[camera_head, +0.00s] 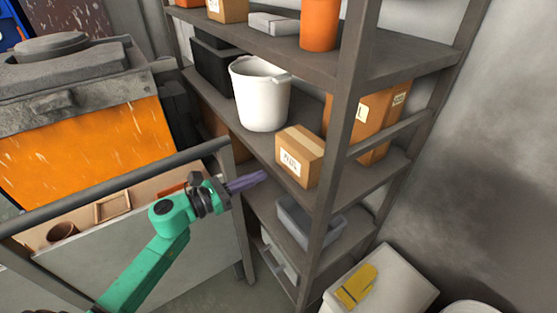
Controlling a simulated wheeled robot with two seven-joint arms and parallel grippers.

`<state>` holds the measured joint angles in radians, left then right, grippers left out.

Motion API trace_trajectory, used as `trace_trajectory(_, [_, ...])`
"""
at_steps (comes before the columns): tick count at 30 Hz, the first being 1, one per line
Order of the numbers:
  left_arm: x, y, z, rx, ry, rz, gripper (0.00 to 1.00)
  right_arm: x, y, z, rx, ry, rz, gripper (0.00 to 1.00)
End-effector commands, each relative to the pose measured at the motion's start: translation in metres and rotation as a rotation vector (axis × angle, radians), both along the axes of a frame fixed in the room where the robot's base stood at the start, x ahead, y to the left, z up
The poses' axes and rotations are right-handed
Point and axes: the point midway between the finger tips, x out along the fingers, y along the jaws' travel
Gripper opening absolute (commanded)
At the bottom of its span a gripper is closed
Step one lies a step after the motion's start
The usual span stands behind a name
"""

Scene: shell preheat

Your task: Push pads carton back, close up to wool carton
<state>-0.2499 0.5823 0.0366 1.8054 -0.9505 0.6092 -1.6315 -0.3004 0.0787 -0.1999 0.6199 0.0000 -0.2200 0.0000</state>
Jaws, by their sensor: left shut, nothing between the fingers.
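A small brown carton (300,158), which I take as the pads carton, sits on the middle shelf (372,177) near its front edge, behind the front post. Its white label faces forward but is too small to read surely. A larger brown carton (378,112), which I take as the wool carton, stands behind it to the right, partly hidden by the post. A gap seems to lie between them. My left gripper (258,179) is shut and empty, in front of and a little left of the small carton, apart from it. My right gripper is out of view.
A white bucket (260,98) and a black bin (212,66) stand left of the cartons. A grey post (338,130) rises at the shelf's front. A grey tray (300,222) sits below. A cart with a handrail (120,185) is at left.

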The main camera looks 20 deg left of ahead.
Motion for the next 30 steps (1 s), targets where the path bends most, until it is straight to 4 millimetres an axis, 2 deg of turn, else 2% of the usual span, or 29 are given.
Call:
trace_trajectory(1, [0.009, -0.007, 0.008, -0.003, -0.003, 0.001, 0.00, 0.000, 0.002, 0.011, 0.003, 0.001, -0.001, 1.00])
trace_trajectory(6, [0.036, -0.029, 0.007, -0.004, 0.000, 0.002, 0.00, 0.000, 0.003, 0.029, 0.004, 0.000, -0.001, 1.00])
trace_trajectory(13, [0.052, -0.044, 0.001, -0.002, 0.001, 0.002, 0.00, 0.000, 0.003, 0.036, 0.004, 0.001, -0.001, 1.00])
trace_trajectory(23, [0.053, -0.045, -0.002, -0.002, 0.001, 0.001, 0.00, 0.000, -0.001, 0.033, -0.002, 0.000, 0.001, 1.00])
trace_trajectory(30, [0.083, -0.070, -0.007, -0.001, -0.003, 0.000, 0.00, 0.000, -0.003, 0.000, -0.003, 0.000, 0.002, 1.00])
